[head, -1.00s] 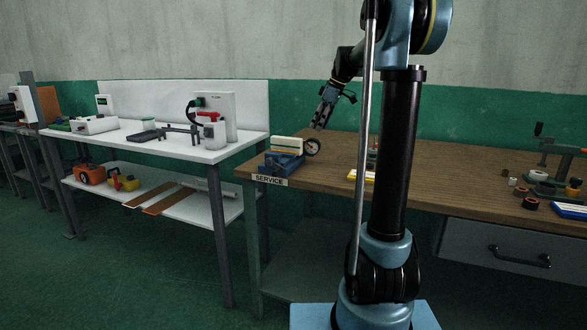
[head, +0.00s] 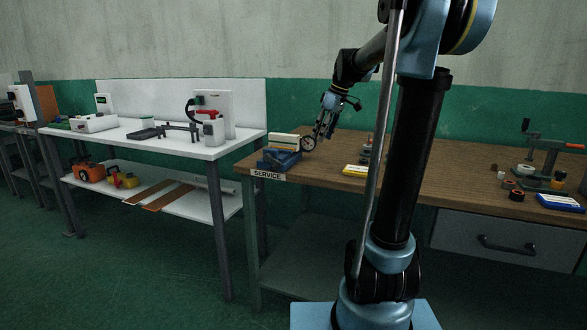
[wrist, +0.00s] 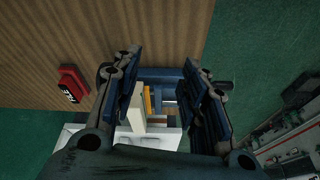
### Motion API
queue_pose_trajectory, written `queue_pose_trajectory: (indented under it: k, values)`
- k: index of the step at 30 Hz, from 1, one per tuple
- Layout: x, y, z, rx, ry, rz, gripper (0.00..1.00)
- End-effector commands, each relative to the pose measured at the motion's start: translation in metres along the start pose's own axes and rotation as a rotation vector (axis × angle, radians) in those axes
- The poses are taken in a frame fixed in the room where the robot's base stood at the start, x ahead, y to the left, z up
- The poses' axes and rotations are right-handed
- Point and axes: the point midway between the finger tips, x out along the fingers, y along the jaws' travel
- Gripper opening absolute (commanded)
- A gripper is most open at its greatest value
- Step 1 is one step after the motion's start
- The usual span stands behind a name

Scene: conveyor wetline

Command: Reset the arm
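In the head view my gripper (head: 323,135) points down above the left end of the wooden bench (head: 415,170). It is just right of a blue vise-like fixture (head: 280,160) with cream and yellow slabs and a dark ring-shaped wheel (head: 308,144). In the wrist view the two fingers of my gripper (wrist: 162,85) are spread apart with nothing held between them. The blue fixture (wrist: 158,74) and a cream slab (wrist: 137,112) show beyond the gap. I cannot tell whether a finger touches the wheel.
A "SERVICE" label (head: 267,175) is on the bench's front edge. A yellow item (head: 359,171) lies mid-bench; a crank-handled press (head: 545,160) and small parts stand right. A white table (head: 165,145) with equipment stands left. The wrist view shows a red block (wrist: 71,86).

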Motion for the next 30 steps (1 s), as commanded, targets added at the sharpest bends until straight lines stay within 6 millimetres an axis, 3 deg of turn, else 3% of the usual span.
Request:
queue_pose_trajectory:
  k: [14,23,30]
  values:
    - [0.031,-0.097,0.128,0.352,-0.069,0.094,0.40]
    - [0.070,-0.150,0.207,0.573,-0.095,0.165,0.40]
    - [0.112,-0.187,0.269,0.746,-0.106,0.227,0.40]
